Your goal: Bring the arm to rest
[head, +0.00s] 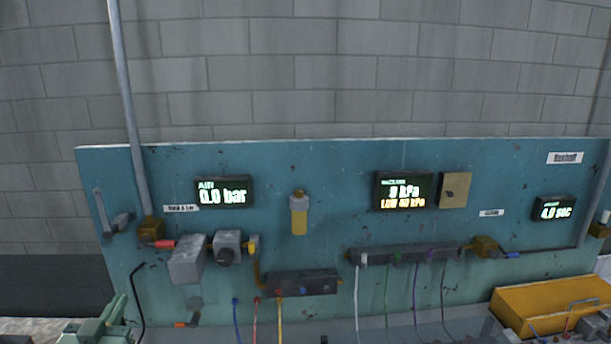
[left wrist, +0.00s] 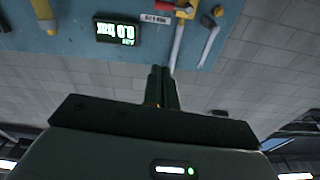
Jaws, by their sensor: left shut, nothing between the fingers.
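My left gripper (left wrist: 160,72) shows in the left wrist view. Its two dark fingers are together with nothing between them. The blue-green wall panel (left wrist: 215,25) is beyond the fingertips, seen rolled over, with a gap I cannot measure. In the head view I cannot make out the left gripper for certain. My right gripper is in neither view.
The panel (head: 335,220) carries an air display (head: 222,191) reading 0.0 bar, a vacuum display (head: 404,191), valves and hanging coloured tubes. A yellow tray (head: 540,297) is at lower right. A pale green object (head: 100,326) is at lower left.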

